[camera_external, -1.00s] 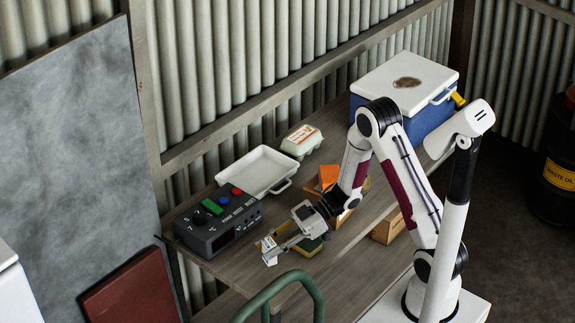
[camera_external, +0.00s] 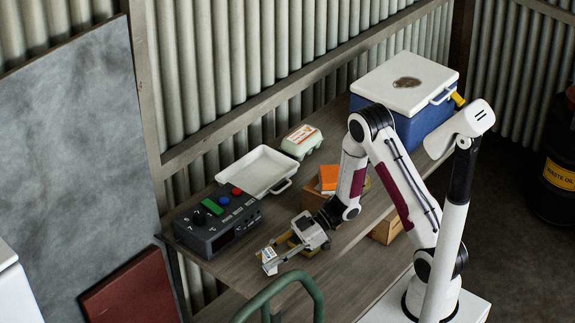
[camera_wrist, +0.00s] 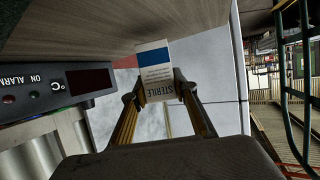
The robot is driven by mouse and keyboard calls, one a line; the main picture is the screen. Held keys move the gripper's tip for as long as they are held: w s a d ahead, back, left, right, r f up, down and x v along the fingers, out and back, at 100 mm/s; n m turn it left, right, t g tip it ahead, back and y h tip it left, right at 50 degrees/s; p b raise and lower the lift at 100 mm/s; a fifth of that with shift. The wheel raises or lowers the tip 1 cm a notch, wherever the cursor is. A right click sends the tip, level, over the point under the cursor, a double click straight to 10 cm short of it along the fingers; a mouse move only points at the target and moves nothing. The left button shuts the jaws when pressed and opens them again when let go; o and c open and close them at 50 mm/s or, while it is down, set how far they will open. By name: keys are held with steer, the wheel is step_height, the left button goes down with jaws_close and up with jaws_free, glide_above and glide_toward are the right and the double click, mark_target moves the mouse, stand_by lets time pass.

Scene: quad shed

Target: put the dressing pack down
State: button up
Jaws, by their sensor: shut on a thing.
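The dressing pack (camera_external: 269,261) is a small white packet with a blue band. In the wrist view the pack (camera_wrist: 154,62) shows the word STERILE and sits between the fingertips. My gripper (camera_external: 271,257) is shut on it, over the front left part of the wooden bench (camera_external: 233,262). In the wrist view the gripper (camera_wrist: 157,88) has one finger on each side of the pack. I cannot tell whether the pack touches the bench top.
A grey control box (camera_external: 219,226) stands left of the gripper. Behind are a white tray (camera_external: 257,170) and an egg carton (camera_external: 301,141). An orange box (camera_external: 328,177) and a blue cooler (camera_external: 421,122) stand further right. A green tubular rail (camera_external: 287,283) is in front.

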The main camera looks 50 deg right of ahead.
steer(key=shift+f, duration=0.85)
steer(key=o, duration=0.9)
steer(key=shift+f, duration=0.1)
steer(key=shift+r+v, duration=0.2)
steer(key=shift+v, duration=5.9)
steer(key=shift+w, duration=0.1)
steer(key=shift+w, duration=0.1)
